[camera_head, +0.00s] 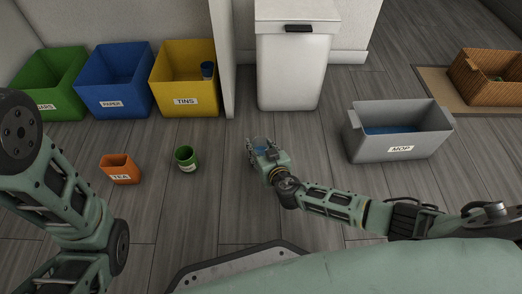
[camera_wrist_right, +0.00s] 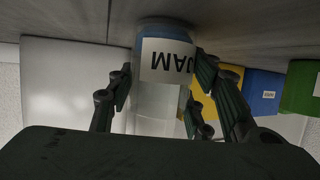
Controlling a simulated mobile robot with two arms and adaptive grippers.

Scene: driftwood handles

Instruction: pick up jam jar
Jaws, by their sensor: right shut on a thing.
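The jam jar (camera_wrist_right: 162,98) is a clear jar with a blue band and a white label reading JAM, upside down in the right wrist view. My right gripper (camera_head: 262,150) is shut on it, with dark fingers on both sides of the jar in the wrist view (camera_wrist_right: 163,72). In the head view only a small bluish part of the jar (camera_head: 260,142) shows past the gripper. I cannot tell whether its base touches the floor. My left arm comes in at the left, but its gripper is out of view.
A green bin (camera_head: 50,80), a blue PAPER bin (camera_head: 112,82) and a yellow TINS bin (camera_head: 176,88) stand back left. A TEA box (camera_head: 120,172) and green can (camera_head: 186,160) are left of my right gripper. A white bin (camera_head: 293,70) and grey MOP tub (camera_head: 400,140) stand beyond it.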

